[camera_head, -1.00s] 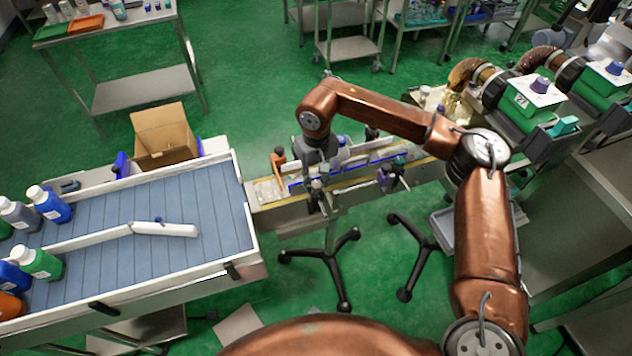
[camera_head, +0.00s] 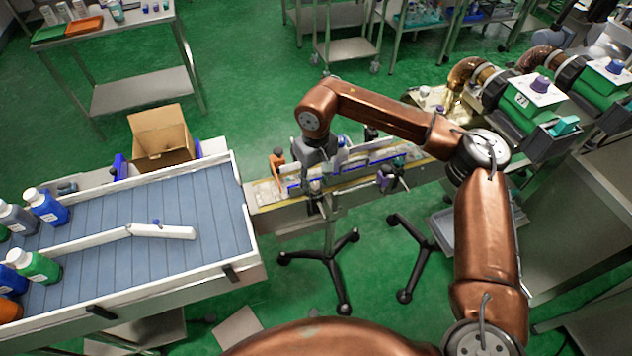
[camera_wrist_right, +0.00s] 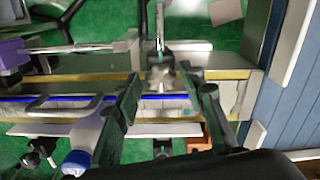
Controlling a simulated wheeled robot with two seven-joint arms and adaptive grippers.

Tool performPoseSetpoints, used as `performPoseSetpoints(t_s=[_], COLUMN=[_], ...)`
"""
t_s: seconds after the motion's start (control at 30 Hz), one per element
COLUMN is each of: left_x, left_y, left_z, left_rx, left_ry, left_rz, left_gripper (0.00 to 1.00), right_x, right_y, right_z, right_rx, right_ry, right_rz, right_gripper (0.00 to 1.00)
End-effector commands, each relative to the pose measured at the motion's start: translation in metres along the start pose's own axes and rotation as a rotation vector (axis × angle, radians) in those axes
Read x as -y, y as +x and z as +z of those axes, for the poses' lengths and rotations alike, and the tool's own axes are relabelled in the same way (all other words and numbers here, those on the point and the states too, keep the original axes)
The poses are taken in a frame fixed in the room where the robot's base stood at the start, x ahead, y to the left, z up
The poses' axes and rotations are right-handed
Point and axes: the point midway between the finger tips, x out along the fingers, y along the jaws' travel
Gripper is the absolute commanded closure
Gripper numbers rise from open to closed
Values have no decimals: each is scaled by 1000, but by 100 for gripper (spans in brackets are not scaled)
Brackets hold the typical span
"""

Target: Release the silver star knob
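The silver star knob (camera_wrist_right: 161,77) shows in the right wrist view, on a clamp post beside the narrow conveyor. My right gripper (camera_wrist_right: 165,88) is open, one dark finger on each side of the knob, with a visible gap to each. In the head view my right gripper (camera_head: 318,196) points down at the near rail of the narrow conveyor, and the arm and gripper body hide most of the knob there. My left gripper is not in view.
The narrow conveyor (camera_head: 280,215) has guide rails and a blue strip. A bottle (camera_wrist_right: 86,138) stands close to one finger. A purple-knobbed clamp (camera_head: 388,180) is to the right. A wide blue conveyor (camera_head: 185,265) carries bottles at left; a cardboard box (camera_head: 162,130) stands behind.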

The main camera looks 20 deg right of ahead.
Motion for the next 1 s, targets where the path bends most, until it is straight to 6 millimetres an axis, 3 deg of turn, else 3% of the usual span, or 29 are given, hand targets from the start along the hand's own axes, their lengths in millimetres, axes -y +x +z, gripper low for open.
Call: performPoseSetpoints(t_s=[0.33,0.47,0.8,1.0], left_x=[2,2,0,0], left_y=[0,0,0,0], left_z=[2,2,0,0], left_rx=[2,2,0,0], left_ry=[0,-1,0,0], left_rz=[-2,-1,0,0], left_gripper=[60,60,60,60], right_x=[0,0,0,0], right_y=[0,-10,-77,-107], right_z=[0,0,-1,0], right_rx=[1,-1,-2,0], right_ry=[0,1,0,1], right_rz=[0,0,-1,-1], right_gripper=[56,56,56,56])
